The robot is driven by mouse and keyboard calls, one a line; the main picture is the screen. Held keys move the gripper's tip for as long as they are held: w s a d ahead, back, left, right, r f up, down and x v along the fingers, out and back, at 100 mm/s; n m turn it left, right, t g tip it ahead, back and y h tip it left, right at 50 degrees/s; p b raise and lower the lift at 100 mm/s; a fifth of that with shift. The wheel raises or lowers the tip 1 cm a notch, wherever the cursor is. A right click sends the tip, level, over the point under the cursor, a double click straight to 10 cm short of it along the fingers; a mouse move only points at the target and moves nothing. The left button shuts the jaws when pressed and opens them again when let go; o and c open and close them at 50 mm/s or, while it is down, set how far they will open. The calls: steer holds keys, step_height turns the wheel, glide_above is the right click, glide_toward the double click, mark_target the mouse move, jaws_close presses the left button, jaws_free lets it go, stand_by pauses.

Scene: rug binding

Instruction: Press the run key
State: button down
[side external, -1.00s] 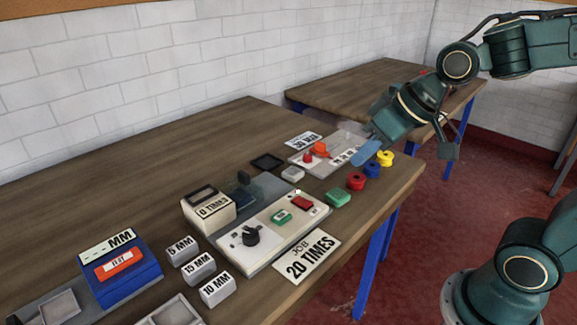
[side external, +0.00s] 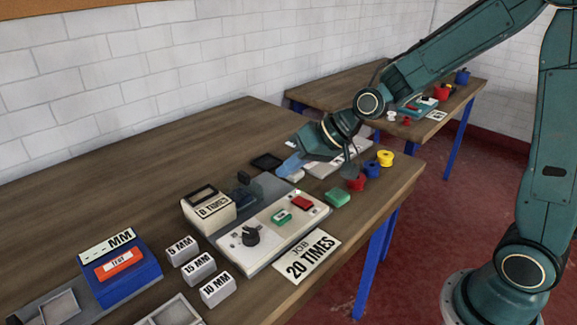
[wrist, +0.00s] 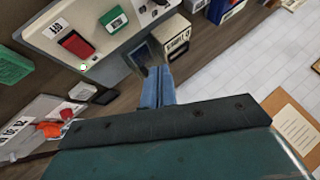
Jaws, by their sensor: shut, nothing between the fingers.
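The control panel (side external: 280,232) is a pale plate on the bench with a black knob (side external: 251,236), a green key (side external: 282,216) and a red key (side external: 303,202). The wrist view shows the green key (wrist: 113,19) and the red key (wrist: 76,44); their labels are too small to read. A small lit lamp (wrist: 83,67) is near the red key. My gripper (side external: 284,173) has blue fingers, shut and empty, above the bench past the panel's far end. In the wrist view the fingers (wrist: 158,75) point toward the grey machine part beside the panel.
A TIMES counter (side external: 212,208) stands left of the panel. A job card (side external: 307,256) reading 20 TIMES lies in front. Grey MM blocks (side external: 199,268) and a blue MM box (side external: 122,270) are left. A green block (side external: 337,197) and coloured spools (side external: 372,169) are right.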

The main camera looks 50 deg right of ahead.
mark_target(286, 216)
steer(key=shift+w+a+f, duration=0.1)
steer(key=shift+w+f, duration=0.2)
steer(key=shift+w, duration=0.1)
steer(key=shift+f, duration=0.2)
steer(key=shift+f, duration=4.2)
steer(key=shift+f, duration=0.85)
steer(key=shift+r, duration=0.1)
stand_by(0.4)
steer(key=shift+r, duration=0.75)
steer(key=shift+r, duration=2.5)
